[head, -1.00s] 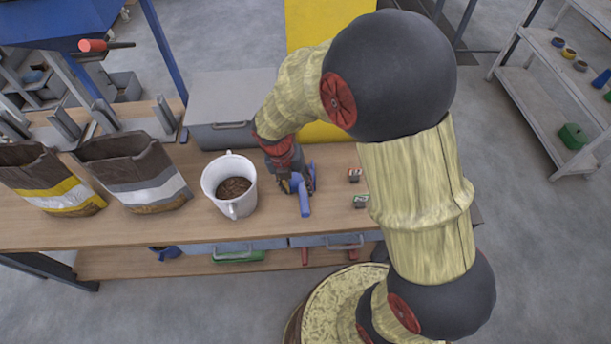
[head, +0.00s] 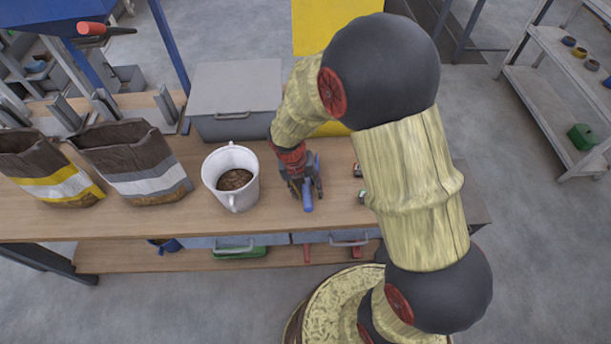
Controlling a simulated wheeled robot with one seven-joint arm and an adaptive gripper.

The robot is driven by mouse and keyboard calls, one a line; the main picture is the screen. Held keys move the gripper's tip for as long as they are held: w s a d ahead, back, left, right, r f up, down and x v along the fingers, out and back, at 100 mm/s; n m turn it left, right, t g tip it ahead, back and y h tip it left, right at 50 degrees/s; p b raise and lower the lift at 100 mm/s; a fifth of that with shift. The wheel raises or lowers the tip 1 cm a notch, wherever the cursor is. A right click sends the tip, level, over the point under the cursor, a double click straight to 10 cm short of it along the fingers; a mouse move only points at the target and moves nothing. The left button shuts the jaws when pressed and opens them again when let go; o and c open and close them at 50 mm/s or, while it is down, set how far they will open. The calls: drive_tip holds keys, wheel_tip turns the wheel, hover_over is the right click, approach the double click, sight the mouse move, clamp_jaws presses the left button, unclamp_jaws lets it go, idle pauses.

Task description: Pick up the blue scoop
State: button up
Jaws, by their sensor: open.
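The blue scoop (head: 308,197) lies on the wooden bench, its blue handle showing at the front of my gripper. My gripper (head: 305,190) is open and low over the scoop, with its fingers around or just above the blue part. The rest of the scoop is hidden under the gripper, and I cannot tell whether the fingers touch it.
A white bucket (head: 222,163) of brown pellets stands left of my gripper. Two paper bags (head: 140,177) stand further left. A grey lidded box (head: 238,88) is behind. Small items (head: 362,195) lie to the right, partly behind my arm. The bench (head: 270,215) front is clear.

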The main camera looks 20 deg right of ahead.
drive_tip(key=shift+c, duration=0.4)
clamp_jaws()
